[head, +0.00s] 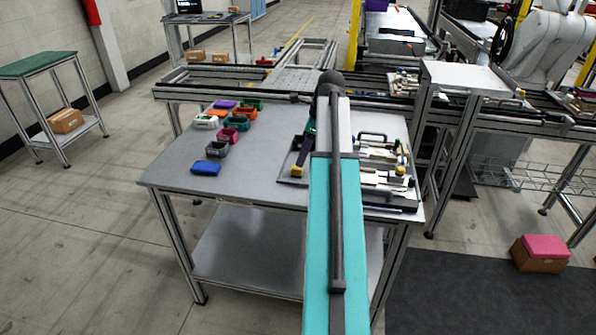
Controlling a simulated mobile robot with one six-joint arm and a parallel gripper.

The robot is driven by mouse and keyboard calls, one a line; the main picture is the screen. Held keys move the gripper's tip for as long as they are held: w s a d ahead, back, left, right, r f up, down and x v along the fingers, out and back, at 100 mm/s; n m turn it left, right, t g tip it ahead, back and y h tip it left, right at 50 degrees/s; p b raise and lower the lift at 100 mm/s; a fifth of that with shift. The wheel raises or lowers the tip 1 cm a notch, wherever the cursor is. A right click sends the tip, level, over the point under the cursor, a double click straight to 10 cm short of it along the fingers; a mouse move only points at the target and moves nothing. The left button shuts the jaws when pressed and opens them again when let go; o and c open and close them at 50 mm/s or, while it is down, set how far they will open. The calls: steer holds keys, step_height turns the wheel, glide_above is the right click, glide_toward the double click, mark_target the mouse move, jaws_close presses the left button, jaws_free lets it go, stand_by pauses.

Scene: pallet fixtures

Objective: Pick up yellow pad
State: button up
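A small yellow piece (297,171) shows at the lower end of a dark part that slants down from behind my arm, at the left edge of the fixture plate (288,181). I cannot tell whether this piece is the pad or belongs to the dark part. Another small yellow spot (402,160) is on the fixture right of my arm. My teal arm reaches up the middle of the picture and covers the centre of the fixture. My gripper's fingers cannot be made out, nor whether they hold anything.
Several coloured bins, including a blue one (206,168) and a grey one (217,149), stand on the left of the grey table (168,176). A raised shelf (465,77) stands at right. The table's front left is clear.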

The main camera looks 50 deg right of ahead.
mark_target(297, 171)
steer(key=shift+f, duration=0.3)
steer(key=shift+w, duration=0.1)
steer(key=shift+p+x, duration=0.4)
steer(key=shift+x, duration=2.2)
steer(key=c, duration=0.8)
